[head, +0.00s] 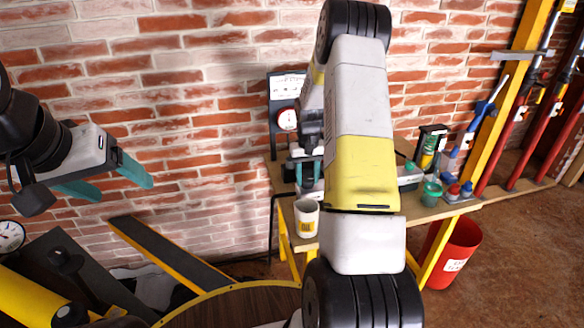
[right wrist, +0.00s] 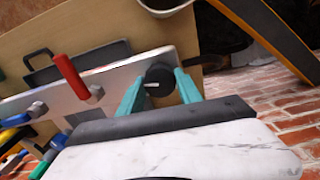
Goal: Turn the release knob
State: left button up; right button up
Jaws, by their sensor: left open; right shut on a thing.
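The release knob (right wrist: 158,76) is a small round black knob with a pale pointer line, on a light metal plate (right wrist: 115,80) in the right wrist view. My right gripper (right wrist: 160,84) has its teal fingers on either side of the knob and is shut on it. In the head view my right arm covers most of this spot, and the knob cannot be made out there. My left gripper (head: 108,181) is open and empty at the left, in front of the brick wall, away from the bench.
A red handle (right wrist: 70,77) stands near the knob. On the wooden bench (head: 420,212) are a white mug (head: 306,218), a dial gauge (head: 287,119) and a green pot (head: 432,194). A red bucket (head: 458,252) is below. A dark sloping beam (head: 165,255) lies left of the bench.

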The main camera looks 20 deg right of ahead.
aim_at(307, 179)
jog(key=shift+n, duration=1.1)
jog(key=o, duration=1.4)
jog(key=shift+c, duration=0.2)
notch_tip(307, 179, up, 8)
jog(key=shift+f, duration=0.1)
